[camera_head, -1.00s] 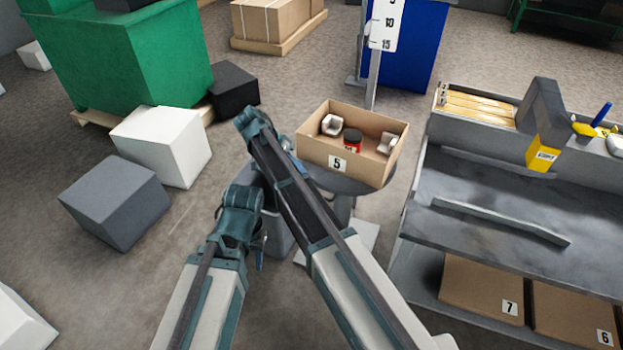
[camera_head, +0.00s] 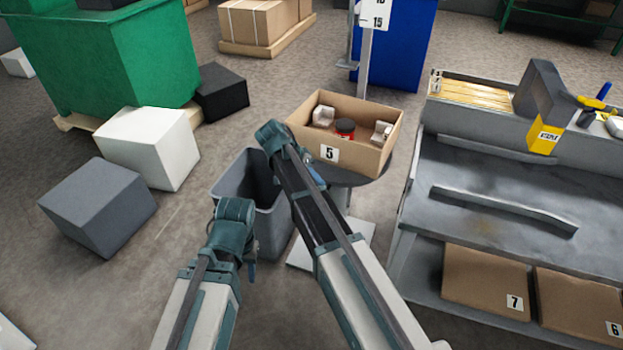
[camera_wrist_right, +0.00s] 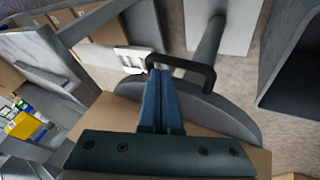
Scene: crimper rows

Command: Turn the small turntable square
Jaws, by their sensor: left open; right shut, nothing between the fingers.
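The small turntable (camera_head: 377,166) is a dark grey round disc on a post. An open cardboard box (camera_head: 369,161) marked 5 sits on it, its sides slanted to the bench. The right wrist view shows the disc's edge (camera_wrist_right: 228,118) and a black bar handle (camera_wrist_right: 196,68) beside a white plate. My right gripper (camera_wrist_right: 160,74) is shut and empty, its blue fingertips at the handle's near end; I cannot tell if they touch. In the head view it is mostly hidden by my arm. My left gripper (camera_head: 251,271) hangs low, left of the turntable, mostly hidden.
A grey bin (camera_head: 228,180) stands just left of the turntable. A grey metal bench (camera_head: 490,185) with boxes on its lower shelf is close on the right. White (camera_head: 150,145) and grey (camera_head: 97,205) blocks lie on the floor at left. A scale post (camera_head: 365,70) rises behind.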

